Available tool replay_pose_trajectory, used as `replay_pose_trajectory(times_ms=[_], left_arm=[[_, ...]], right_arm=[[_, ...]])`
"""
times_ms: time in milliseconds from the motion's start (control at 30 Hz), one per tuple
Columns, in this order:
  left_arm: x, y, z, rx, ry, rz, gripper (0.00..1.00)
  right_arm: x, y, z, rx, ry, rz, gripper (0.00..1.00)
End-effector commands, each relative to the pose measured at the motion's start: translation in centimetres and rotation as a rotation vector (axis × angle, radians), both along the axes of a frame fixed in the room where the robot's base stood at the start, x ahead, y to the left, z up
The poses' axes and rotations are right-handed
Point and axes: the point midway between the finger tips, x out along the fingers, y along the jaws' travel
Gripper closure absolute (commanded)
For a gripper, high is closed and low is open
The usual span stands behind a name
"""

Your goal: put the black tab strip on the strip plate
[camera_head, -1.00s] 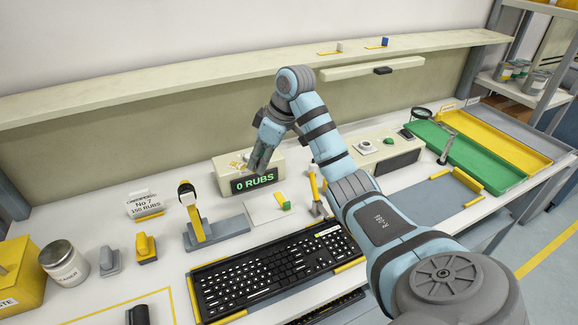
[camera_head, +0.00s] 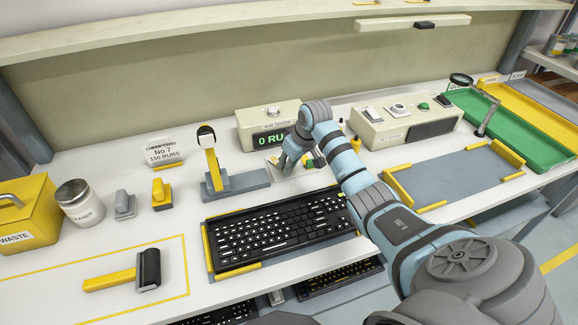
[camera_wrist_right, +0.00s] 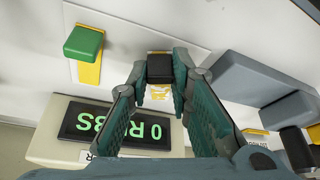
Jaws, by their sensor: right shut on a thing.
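My right gripper (camera_head: 285,168) is low over the bench, in front of the rub counter. It is shut on the black tab (camera_wrist_right: 160,68) of the black tab strip, and a bit of yellow shows just below the tab in the right wrist view. The pale strip plate (camera_wrist_right: 130,38) lies beneath the fingers, mostly covered by my gripper in the head view. A green tab (camera_wrist_right: 84,43) on a yellow strip sits beside it, and it also shows in the head view (camera_head: 308,163). I cannot tell whether the held strip touches the plate. My left gripper is out of view.
The rub counter (camera_head: 268,114) stands close behind my gripper. A grey stand with a yellow upright (camera_head: 212,165) is to its left. The keyboard (camera_head: 275,231) lies in front. A roller (camera_head: 147,269) lies front left, and a grey mat (camera_head: 455,177) is at right.

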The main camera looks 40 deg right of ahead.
Motion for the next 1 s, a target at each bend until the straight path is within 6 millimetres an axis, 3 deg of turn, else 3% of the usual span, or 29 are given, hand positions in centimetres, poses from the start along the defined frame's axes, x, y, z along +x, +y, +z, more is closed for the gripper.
replay_pose_trajectory(times_ms=[333, 367, 467, 800, 1000], left_arm=[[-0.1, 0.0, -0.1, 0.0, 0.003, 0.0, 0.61], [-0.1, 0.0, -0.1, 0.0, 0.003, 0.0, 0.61], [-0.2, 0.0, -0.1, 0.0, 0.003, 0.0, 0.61], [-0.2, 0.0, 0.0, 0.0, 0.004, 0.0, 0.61], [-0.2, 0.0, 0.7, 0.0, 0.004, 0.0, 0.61]], right_arm=[[0.0, 0.1, -0.5, 0.0, 0.0, 0.002, 1.0], [0.0, 0.1, -0.4, 0.0, 0.0, 0.002, 0.76], [0.0, 0.1, -0.4, 0.0, 0.0, 0.002, 0.61], [0.0, 0.0, -0.2, 0.0, -0.001, 0.001, 0.61], [-0.9, -0.1, 2.6, -0.002, -0.003, 0.001, 0.61]])
